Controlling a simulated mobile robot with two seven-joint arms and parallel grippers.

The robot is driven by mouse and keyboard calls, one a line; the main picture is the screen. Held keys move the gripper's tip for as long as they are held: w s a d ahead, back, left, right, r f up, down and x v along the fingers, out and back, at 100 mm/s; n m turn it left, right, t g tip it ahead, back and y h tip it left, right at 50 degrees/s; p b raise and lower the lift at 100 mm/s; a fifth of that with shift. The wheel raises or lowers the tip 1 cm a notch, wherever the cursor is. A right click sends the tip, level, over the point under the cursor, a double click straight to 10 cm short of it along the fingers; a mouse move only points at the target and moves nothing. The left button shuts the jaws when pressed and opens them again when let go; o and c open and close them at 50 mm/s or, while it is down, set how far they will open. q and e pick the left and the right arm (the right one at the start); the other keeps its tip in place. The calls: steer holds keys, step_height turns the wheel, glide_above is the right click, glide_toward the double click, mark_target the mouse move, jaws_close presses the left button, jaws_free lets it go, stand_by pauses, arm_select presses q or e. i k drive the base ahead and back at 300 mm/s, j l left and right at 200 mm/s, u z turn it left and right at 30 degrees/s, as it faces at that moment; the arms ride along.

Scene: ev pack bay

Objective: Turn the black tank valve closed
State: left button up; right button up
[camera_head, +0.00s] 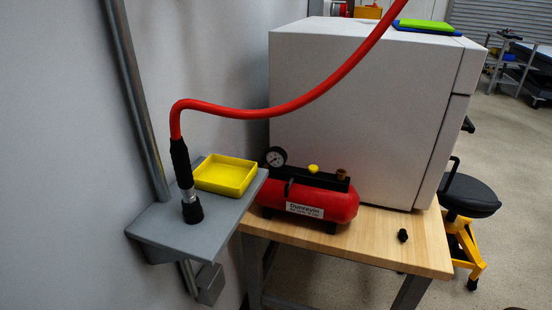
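A red air tank (335,203) with a white label lies on the wooden workbench (385,250). A black bar runs along its top and carries a round gauge (275,157), a yellow knob (313,168) and a brass fitting (341,174). A small black handle (289,188) sticks out at the tank's front left and looks like the tank valve. It seems to stand roughly upright, but it is too small to tell whether it is open or closed. Neither of my grippers is in view.
A grey wall shelf (165,225) left of the tank holds a yellow tray (225,175) and the black end of a red hose (290,105). A large white cabinet (355,110) stands behind the tank. A small black part (402,235) lies at the bench's right. The bench's front strip is clear.

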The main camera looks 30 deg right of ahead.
mark_target(288, 187)
steer(key=z, duration=0.55)
steer(key=i+l+z, duration=0.1)
steer(key=z, duration=0.25)
steer(key=i+l+z, duration=0.15)
steer(key=z, duration=0.2)
steer(key=i+l+z, duration=0.1)
steer(key=z, duration=0.25)
steer(key=i+l, duration=0.3)
steer(key=i, duration=0.1)
